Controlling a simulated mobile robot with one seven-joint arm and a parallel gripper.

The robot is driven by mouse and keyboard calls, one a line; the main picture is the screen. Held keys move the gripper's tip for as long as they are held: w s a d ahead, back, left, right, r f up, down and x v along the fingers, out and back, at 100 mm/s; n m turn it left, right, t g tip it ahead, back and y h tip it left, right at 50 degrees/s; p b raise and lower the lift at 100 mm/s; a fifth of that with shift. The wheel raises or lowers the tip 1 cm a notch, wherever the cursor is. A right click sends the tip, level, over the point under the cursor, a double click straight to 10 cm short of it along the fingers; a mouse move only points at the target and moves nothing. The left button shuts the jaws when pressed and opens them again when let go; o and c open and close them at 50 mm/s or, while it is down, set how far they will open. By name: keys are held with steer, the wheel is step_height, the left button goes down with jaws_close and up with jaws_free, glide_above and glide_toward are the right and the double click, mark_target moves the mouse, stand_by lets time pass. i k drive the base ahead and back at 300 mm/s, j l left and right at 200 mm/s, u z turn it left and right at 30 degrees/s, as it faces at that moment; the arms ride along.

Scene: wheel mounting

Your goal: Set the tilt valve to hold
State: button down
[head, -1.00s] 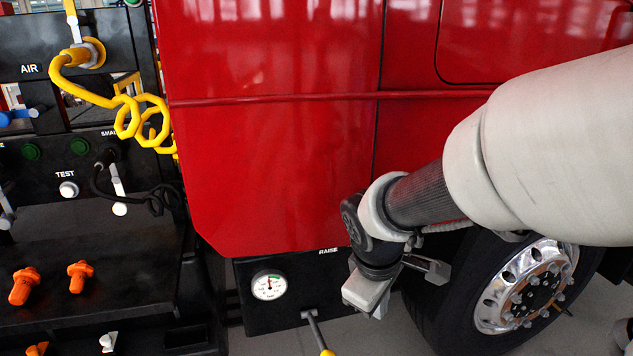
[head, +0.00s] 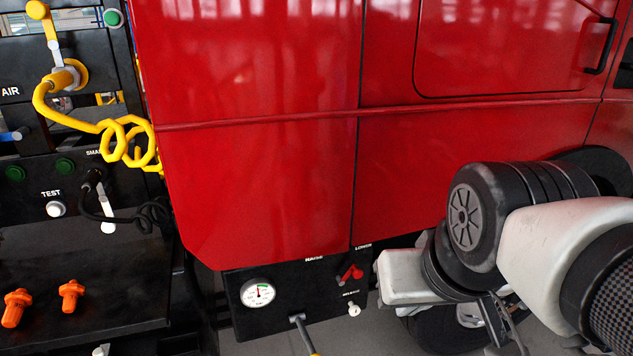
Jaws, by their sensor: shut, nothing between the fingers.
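A black control panel (head: 290,322) sits under the red truck body, with the labels RAISE and LOWER along its top edge. A small red lever (head: 350,272) is on the panel's right part, below and between the labels. Its exact setting is too small to tell, and I cannot read a HOLD mark. A round white gauge (head: 258,293) is at the panel's left. My gripper (head: 500,325) is at the lower right, right of the panel and apart from the lever. It is shut and empty, partly hidden by my wrist.
A small white knob (head: 353,310) is below the red lever, and a grey lever (head: 303,334) sticks out at the panel's bottom. A dark wheel (head: 440,330) is behind my arm. A black workbench (head: 95,315) with orange pieces (head: 70,294) stands at the left.

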mark_target(357, 273)
steer(key=i+j+z, duration=0.1)
steer(key=j+z, duration=0.25)
steer(key=j, duration=0.15)
steer(key=j+z, duration=0.35)
steer(key=j, duration=0.15)
